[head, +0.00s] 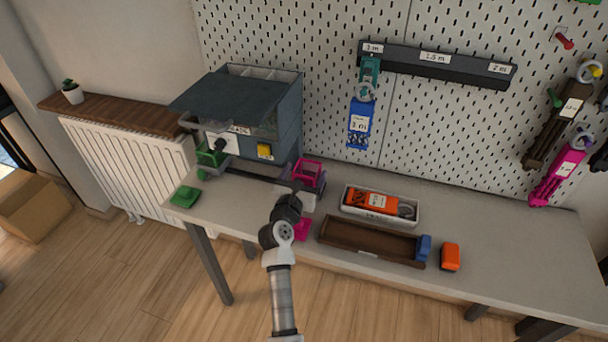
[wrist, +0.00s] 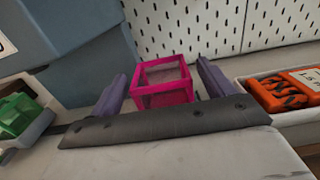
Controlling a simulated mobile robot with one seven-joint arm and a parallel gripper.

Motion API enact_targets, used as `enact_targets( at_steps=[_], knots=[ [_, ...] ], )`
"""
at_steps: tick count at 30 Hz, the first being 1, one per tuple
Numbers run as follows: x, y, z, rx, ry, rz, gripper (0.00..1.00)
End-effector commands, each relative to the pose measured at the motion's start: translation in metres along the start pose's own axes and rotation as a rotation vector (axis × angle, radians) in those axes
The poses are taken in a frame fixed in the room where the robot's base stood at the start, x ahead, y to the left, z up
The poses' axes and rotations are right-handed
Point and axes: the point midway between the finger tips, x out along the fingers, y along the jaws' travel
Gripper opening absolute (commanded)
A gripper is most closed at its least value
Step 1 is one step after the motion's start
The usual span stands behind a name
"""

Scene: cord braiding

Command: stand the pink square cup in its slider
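The pink square cup (wrist: 163,98), an open box-like frame, stands upright between my gripper's two purple fingers in the wrist view. A narrow gap shows on each side of it, so my gripper (wrist: 168,85) is open around it. In the head view the pink cup (head: 308,170) is at the back of the table, right of the grey-blue housing, with my gripper (head: 309,184) around it. A pale block (head: 306,203), possibly its slider, shows below the cup. The dark gripper bar hides the cup's base in the wrist view, so I cannot tell whether it is seated.
A green cup (head: 211,157) in a pale holder stands left, with a green piece (head: 185,197) nearby. A flat pink piece (head: 302,230) lies near the front edge. A grey tray (head: 352,207) and brown tray (head: 350,246) sit right. The housing (head: 286,115) stands close left.

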Motion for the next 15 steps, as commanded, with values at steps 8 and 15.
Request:
enact_targets(
  at_steps=[8,15],
  knots=[
    [0.000,0.000,0.001,0.000,0.000,0.000,0.83],
    [-0.020,0.000,0.001,-0.003,-0.001,0.001,0.83]
  ],
)
